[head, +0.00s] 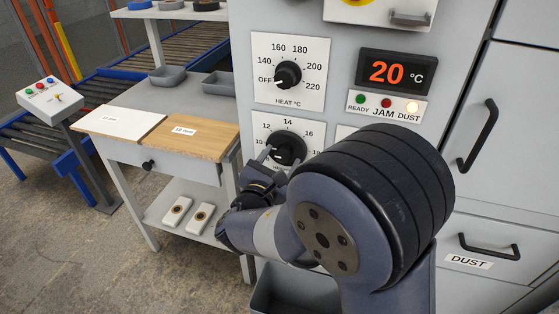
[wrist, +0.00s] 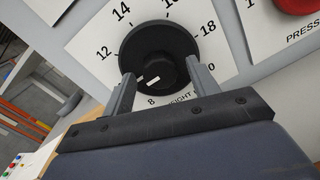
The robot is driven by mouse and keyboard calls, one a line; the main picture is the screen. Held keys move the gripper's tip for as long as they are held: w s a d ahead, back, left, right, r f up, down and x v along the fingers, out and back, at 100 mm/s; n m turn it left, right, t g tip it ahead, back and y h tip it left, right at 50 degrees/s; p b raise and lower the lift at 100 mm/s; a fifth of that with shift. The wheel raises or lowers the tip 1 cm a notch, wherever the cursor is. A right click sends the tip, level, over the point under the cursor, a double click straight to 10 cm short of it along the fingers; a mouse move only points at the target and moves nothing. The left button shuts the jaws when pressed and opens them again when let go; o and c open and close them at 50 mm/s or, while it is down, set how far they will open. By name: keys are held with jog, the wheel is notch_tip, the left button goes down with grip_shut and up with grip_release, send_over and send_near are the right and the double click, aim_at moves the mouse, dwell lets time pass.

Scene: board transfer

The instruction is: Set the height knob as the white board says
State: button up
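The height knob (head: 287,147) is a black dial on a white scale plate on the grey machine front. In the wrist view the knob (wrist: 160,40) fills the upper middle, with a white mark pointing lower left, between the 8 and the 12; the 10 is hidden. My gripper (wrist: 161,78) has its two fingers apart, one on each side of the knob. I see no clear contact with it. The white board (head: 118,122) lies on the side table at left; its small label is too blurred to read.
A wooden board (head: 190,140) marked about 13 mm lies beside the white board. The heat knob (head: 288,75) sits above the height knob. A display (head: 397,72) reads 20 °C, and the dust lamp (head: 412,107) glows. A red press button (wrist: 295,5) is at upper right.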

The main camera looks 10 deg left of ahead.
jog(key=c, duration=1)
jog(key=shift+f+m+b, duration=0.15)
jog(key=shift+m+b, duration=0.15)
jog(key=shift+b, duration=0.2)
jog(key=m+b, duration=0.1)
jog(key=b, duration=0.1)
jog(key=shift+f+m+b, duration=0.15)
jog(key=shift+m+b, duration=0.15)
jog(key=shift+b, duration=0.1)
jog(key=m+b, duration=0.1)
jog(key=b, duration=0.1)
jog(key=shift+m+b, duration=0.3)
jog(key=m+b, duration=0.3)
jog(key=b, duration=0.2)
jog(key=shift+m, duration=0.3)
jog(key=shift+r+m+b, duration=0.2)
jog(key=shift+m+b, duration=0.3)
jog(key=shift+b, duration=0.35)
jog(key=shift+r, duration=0.1)
